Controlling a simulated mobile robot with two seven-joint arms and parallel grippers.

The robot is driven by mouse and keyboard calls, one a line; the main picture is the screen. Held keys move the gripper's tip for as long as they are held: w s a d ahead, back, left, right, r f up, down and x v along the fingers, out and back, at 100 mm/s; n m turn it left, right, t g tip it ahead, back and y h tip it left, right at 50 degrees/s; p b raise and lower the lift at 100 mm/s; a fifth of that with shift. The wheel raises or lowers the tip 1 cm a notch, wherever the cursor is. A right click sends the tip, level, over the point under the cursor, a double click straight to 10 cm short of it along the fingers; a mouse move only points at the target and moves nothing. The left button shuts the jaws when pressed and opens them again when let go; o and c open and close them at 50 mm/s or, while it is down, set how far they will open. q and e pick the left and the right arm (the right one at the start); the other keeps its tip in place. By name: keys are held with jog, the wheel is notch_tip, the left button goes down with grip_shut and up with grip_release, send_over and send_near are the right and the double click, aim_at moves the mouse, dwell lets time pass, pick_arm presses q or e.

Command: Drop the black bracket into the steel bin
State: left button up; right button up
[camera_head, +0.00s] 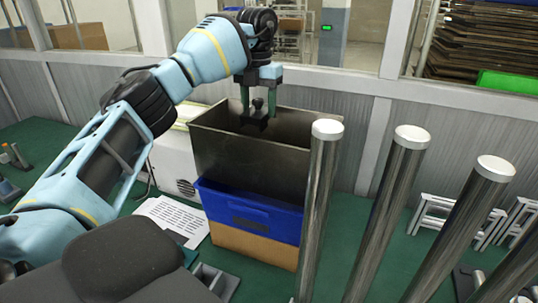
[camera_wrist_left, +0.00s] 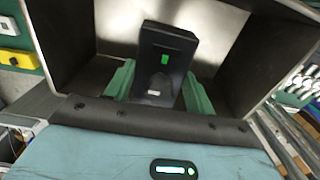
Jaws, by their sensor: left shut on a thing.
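The bin's floor is partly hidden behind the bracket. My right gripper is not in view.
The blue crate (camera_head: 248,212) rests on a brown box (camera_head: 255,246). Several upright chrome posts (camera_head: 318,205) stand right of the bin. A printed sheet (camera_head: 175,218) lies left of it on the green table (camera_head: 345,222).

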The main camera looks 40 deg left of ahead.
pick_arm(q)
jog(key=shift+f, duration=0.25)
jog(key=o, duration=1.3)
jog(key=shift+c, duration=0.2)
jog(key=shift+r, duration=0.1)
notch_tip(320, 180, up, 8)
jog(key=shift+f, duration=0.15)
jog(key=shift+f, duration=0.1)
